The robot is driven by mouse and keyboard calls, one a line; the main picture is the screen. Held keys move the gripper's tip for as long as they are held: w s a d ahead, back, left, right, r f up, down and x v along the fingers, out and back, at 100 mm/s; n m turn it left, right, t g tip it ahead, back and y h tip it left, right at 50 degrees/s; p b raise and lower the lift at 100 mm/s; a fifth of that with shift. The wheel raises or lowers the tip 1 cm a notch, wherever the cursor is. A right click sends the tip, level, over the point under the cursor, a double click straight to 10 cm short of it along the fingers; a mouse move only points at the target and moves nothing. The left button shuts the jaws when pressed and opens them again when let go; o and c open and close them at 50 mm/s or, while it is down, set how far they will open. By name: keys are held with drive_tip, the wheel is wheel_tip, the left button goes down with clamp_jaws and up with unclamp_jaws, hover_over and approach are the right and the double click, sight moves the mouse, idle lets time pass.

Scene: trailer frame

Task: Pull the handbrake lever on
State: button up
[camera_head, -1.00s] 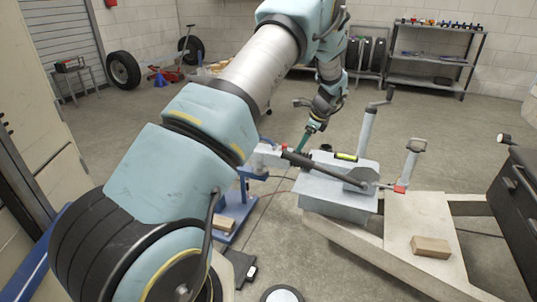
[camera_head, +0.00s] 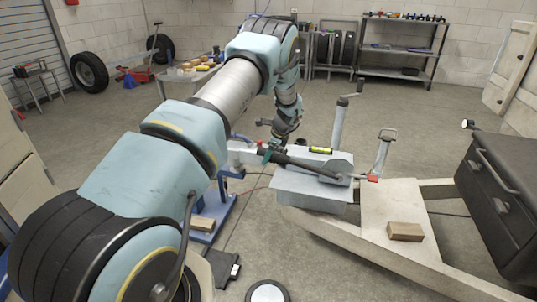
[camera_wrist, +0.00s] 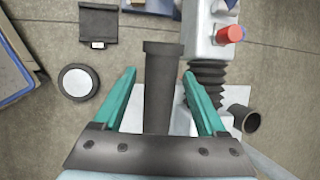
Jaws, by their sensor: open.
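The handbrake lever (camera_head: 308,167) is a dark bar lying low and nearly level over the trailer's grey coupling housing (camera_head: 305,186). Its grip end points left. In the wrist view the dark lever grip (camera_wrist: 161,95) lies between the two teal fingers of my gripper (camera_wrist: 160,74). My gripper is open, with a visible gap on each side of the grip. In the head view my gripper (camera_head: 268,152) is at the lever's left end, and my wrist partly hides that spot.
A wooden block (camera_head: 405,231) lies on the frame plate. In the wrist view, a red knob (camera_wrist: 231,34) and black bellows (camera_wrist: 207,88) are close to the right finger.

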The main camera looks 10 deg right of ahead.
clamp_jaws()
idle(0.5)
idle(0.8)
